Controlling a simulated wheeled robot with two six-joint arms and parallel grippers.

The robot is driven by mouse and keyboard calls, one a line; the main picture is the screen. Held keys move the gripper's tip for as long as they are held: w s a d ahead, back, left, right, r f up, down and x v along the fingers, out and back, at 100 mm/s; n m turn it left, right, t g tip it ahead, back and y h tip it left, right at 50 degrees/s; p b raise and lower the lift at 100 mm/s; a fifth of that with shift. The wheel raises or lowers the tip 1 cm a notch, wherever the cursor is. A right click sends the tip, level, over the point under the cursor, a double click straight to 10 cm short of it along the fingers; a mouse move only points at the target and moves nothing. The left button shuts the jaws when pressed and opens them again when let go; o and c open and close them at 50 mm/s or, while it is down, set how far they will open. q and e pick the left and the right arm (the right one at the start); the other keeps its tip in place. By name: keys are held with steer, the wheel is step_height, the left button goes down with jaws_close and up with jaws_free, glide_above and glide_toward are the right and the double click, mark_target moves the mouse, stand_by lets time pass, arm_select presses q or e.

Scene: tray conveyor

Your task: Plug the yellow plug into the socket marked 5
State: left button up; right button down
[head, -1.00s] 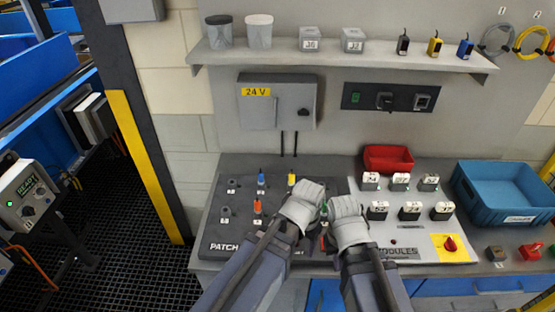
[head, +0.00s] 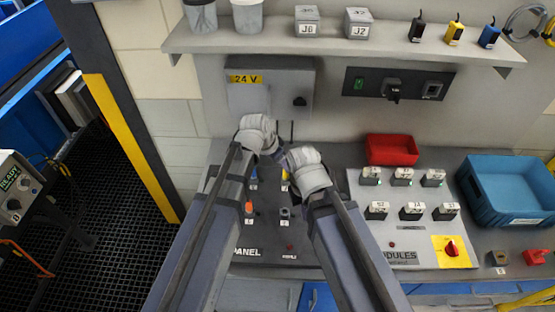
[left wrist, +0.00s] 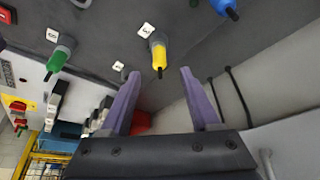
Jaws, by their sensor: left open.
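The yellow plug (head: 284,175) stands in the back row of the dark patch panel (head: 262,244), partly hidden by my right gripper. In the left wrist view the yellow plug (left wrist: 159,54) sits in a grey collar beside a white number label. My left gripper (left wrist: 162,88) is open and empty, its two purple fingers pointing toward the yellow plug, which appears between and beyond their tips. In the head view its fingertips are hidden. My right gripper (head: 284,160) is over the panel's back, its jaws hidden. An empty socket (head: 284,212) is in front; the labels are too small to read.
A blue plug (head: 254,176) and an orange plug (head: 249,208) stand in the panel; a green plug (left wrist: 60,54) shows in the left wrist view. A 24 V box (head: 270,90) is behind. The modules panel (head: 405,255), red bin (head: 391,150) and blue crate (head: 513,190) are right.

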arm_select(q)
steer(key=b+x, duration=0.7)
steer(key=shift+d+f, duration=0.1)
steer(key=shift+f, duration=0.25)
arm_select(e)
step_height(320, 180, down, 7)
steer(key=shift+f, duration=0.1)
arm_select(q)
jaws_close()
steer(key=shift+r+p, duration=0.25)
steer(key=shift+p, duration=0.1)
arm_select(e)
steer(key=shift+r, duration=0.3)
